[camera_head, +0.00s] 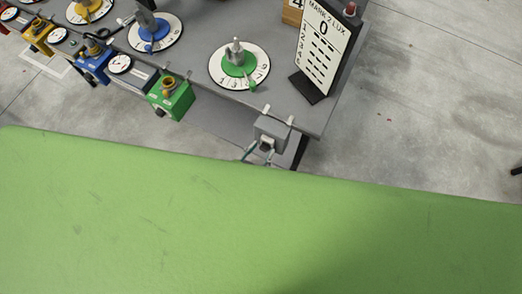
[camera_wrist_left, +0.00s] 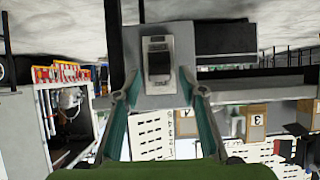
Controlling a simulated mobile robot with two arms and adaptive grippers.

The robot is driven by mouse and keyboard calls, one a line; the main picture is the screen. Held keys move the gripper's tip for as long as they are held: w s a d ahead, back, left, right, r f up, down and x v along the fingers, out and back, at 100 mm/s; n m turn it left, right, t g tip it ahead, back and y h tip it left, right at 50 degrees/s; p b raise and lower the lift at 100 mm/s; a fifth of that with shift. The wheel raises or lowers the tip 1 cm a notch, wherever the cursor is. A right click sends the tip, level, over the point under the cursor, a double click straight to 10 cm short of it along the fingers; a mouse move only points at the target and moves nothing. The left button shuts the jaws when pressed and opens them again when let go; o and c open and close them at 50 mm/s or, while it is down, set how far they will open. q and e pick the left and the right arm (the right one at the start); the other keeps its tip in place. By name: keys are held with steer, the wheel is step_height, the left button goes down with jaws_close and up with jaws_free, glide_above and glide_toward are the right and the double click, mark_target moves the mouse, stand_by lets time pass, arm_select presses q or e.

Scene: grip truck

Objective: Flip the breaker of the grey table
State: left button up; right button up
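The grey table (camera_head: 205,55) runs across the top of the head view. Its breaker (camera_head: 271,131) is a grey box on the near edge, at the right end. In the left wrist view the breaker (camera_wrist_left: 158,60) shows upside down in the centre, with a black switch on a pale plate. My left gripper (camera_head: 259,151) is at the breaker's near side, mostly hidden behind a green part of me. In the left wrist view its two teal fingers (camera_wrist_left: 163,88) are spread, one on each side of the switch, with nothing between them. Contact cannot be told. My right gripper is not in view.
A green box (camera_head: 171,97) and a blue box (camera_head: 93,65) hang on the table's near edge. A green dial (camera_head: 239,66) and a lux sign (camera_head: 323,45) stand on top near the breaker. Bare concrete floor (camera_head: 430,100) is free at right.

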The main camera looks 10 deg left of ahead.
arm_select(q)
steer(key=shift+s, duration=0.1)
steer(key=v, duration=1.2)
stand_by(0.4)
steer(key=s+a+f+g+b, duration=0.2)
steer(key=s+f+g+b, duration=0.15)
steer(key=f, duration=1.15)
steer(key=s+a+f+g+y+b, duration=0.1)
steer(key=s+a+f+g+b, duration=0.1)
steer(key=s+f, duration=0.4)
steer(key=s+a+f+g+y+b, duration=0.1)
steer(key=s+a+f+g+b, duration=0.2)
steer(key=f, duration=0.9)
steer(key=s+a+f+n+g+y+b, duration=0.1)
steer(key=s+a+f+g+b, duration=0.1)
steer(key=s+a+f, duration=0.5)
steer(key=s+f+b, duration=0.1)
steer(key=s, duration=0.2)
steer(key=shift+s+f+y+b, duration=0.35)
steer(key=shift+f+y+b, duration=0.05)
